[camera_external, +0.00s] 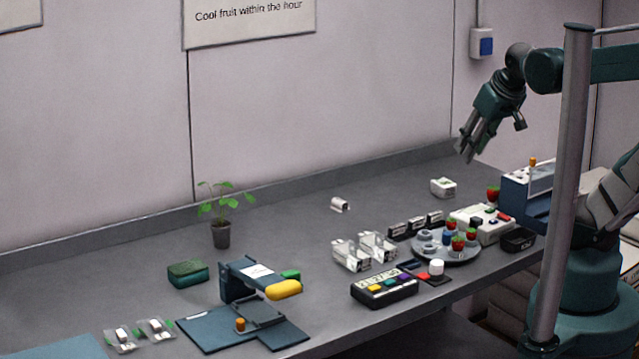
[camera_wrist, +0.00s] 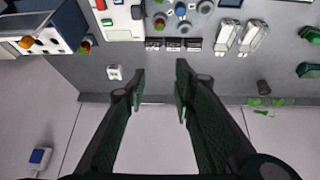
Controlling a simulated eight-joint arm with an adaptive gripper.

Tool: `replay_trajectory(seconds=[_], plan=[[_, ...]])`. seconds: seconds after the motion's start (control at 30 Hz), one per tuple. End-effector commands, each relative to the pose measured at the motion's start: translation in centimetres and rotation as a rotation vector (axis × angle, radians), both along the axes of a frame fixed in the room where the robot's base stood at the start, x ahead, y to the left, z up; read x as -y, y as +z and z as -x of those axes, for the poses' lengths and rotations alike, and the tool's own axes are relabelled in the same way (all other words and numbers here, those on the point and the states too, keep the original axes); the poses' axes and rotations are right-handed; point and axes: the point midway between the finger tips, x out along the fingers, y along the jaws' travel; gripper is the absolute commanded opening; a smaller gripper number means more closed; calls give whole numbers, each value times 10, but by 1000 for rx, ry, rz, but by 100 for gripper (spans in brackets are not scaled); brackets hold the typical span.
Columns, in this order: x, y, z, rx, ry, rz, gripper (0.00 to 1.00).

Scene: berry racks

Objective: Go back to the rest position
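My gripper (camera_external: 468,150) hangs in the air above the back right of the bench, fingers pointing down and left. In the wrist view my gripper (camera_wrist: 159,88) shows two dark green fingers spread apart with nothing between them. It touches nothing. Below it on the bench is a small white box (camera_external: 443,187), which also shows in the wrist view (camera_wrist: 114,72) to the left of the fingers.
A round grey tray (camera_external: 462,256) with strawberries stands at the bench's right, beside a white device (camera_external: 466,222) and a blue-and-white machine (camera_external: 528,190). A grey post (camera_external: 567,180) stands at the right. A potted plant (camera_external: 221,234) is at left. The back wall is close.

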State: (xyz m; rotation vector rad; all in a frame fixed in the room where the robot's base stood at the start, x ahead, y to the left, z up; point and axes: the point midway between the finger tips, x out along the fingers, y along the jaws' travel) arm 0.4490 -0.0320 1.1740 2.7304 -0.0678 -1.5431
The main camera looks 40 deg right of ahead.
Motion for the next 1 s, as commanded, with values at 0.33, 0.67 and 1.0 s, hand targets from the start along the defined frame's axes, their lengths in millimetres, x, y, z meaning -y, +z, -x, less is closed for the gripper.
replay_trajectory(seconds=[0.33, 0.67, 1.0], plan=[[-31, -14, 11, 75, 36, -23, 26], [-33, -13, 11, 79, 36, -25, 26], [-32, -14, 11, 79, 37, -24, 26]])
